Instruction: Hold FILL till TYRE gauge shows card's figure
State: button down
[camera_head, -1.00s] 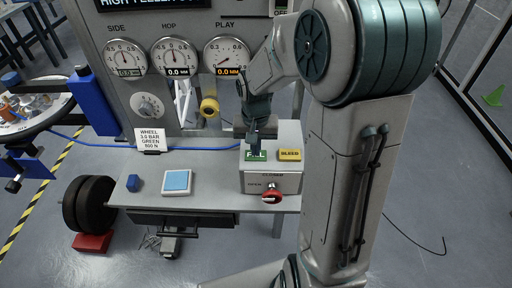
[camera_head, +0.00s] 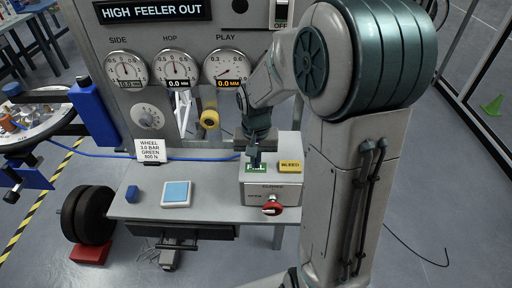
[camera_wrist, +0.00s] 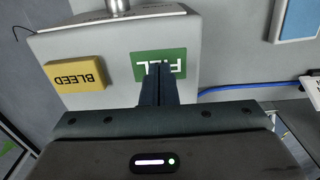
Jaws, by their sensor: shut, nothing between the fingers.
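My gripper (camera_head: 255,163) is shut and empty, pointing down at the green FILL button (camera_head: 257,169) on the grey box at the bench's right. In the wrist view the closed fingertips (camera_wrist: 158,68) overlap the lower edge of the FILL button (camera_wrist: 175,64). I cannot tell whether they touch or press it. The yellow BLEED button (camera_head: 290,166) is just right of FILL. The white card (camera_head: 150,150) stands at the back of the bench; it has a WHEEL line and a BAR figure that looks like 3.0, but the print is small. No gauge labelled TYRE is in view.
Dials marked SIDE (camera_head: 127,69), HOP (camera_head: 176,69) and PLAY (camera_head: 226,69) sit on the panel under a HIGH FEELER OUT sign (camera_head: 153,11). A red-handled valve (camera_head: 272,209) is on the box front. A blue-topped pad (camera_head: 177,193) and a blue block (camera_head: 132,193) lie on the bench.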

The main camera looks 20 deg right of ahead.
jog(key=shift+s+r, duration=0.1)
jog(key=shift+s, duration=0.1)
notch_tip(320, 180, up, 14)
jog(key=p, duration=0.1)
jog(key=shift+w, duration=0.2)
dwell(0.3)
jog(key=s+n+t, duration=0.3)
jog(key=s, duration=1.2)
jog(key=shift+a+f+n+t, duration=0.3)
jog(key=shift+f, duration=0.05)
dwell(1.2)
